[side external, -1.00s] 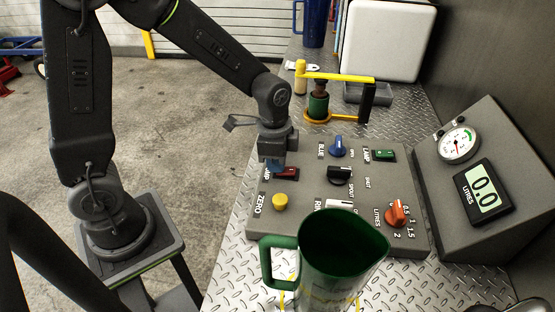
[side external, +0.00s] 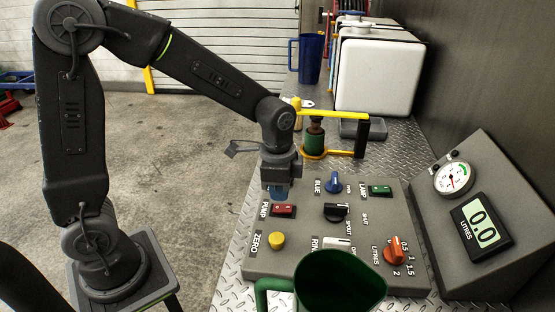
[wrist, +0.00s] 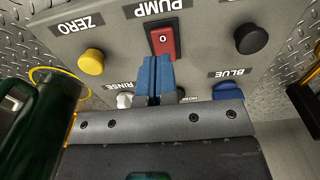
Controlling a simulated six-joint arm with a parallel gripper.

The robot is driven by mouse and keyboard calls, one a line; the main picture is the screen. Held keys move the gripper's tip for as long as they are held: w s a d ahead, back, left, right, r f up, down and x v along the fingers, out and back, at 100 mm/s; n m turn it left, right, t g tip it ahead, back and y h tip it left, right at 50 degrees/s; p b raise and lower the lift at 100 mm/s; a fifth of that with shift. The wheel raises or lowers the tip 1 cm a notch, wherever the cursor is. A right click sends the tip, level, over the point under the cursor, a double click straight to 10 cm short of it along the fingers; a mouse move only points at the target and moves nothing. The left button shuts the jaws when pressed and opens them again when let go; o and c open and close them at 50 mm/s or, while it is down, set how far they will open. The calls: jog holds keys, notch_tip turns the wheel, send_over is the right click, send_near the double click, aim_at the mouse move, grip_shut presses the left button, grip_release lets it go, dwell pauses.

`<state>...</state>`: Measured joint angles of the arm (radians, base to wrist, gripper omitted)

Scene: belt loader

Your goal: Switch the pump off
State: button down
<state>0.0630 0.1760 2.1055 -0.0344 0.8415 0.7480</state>
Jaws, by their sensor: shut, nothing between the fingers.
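The pump switch (side external: 283,211) is a red rocker in a dark frame on the sloping grey panel, beside the PUMP label. In the wrist view the red rocker (wrist: 166,42) shows a white O mark; I cannot tell surely which end is pressed in. My gripper (side external: 277,194) points down just above the switch, its blue fingers together and empty. In the wrist view the closed fingertips (wrist: 156,60) overlap the near end of the rocker. They look slightly apart from it in the side view.
A yellow ZERO button (side external: 276,241), black knob (side external: 335,211), blue knob (side external: 333,181), green LAMP switch (side external: 380,190) and orange LITRES knob (side external: 394,249) surround it. A green jug (side external: 341,282) stands in front. The display (side external: 482,222) reads 0.0. A yellow-armed fixture (side external: 335,114) stands behind.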

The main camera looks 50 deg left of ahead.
aim_at(277, 208)
notch_tip(277, 208, up, 11)
jog(key=shift+s+a, duration=0.15)
dwell(0.4)
jog(key=s+a+r+n+t, duration=0.1)
jog(key=s+a+n+t, duration=0.1)
jog(key=s+n+t, duration=0.3)
jog(key=s+n, duration=0.4)
jog(key=s, duration=0.5)
jog(key=shift+a, duration=0.2)
jog(key=shift+w, duration=0.1)
dwell(0.8)
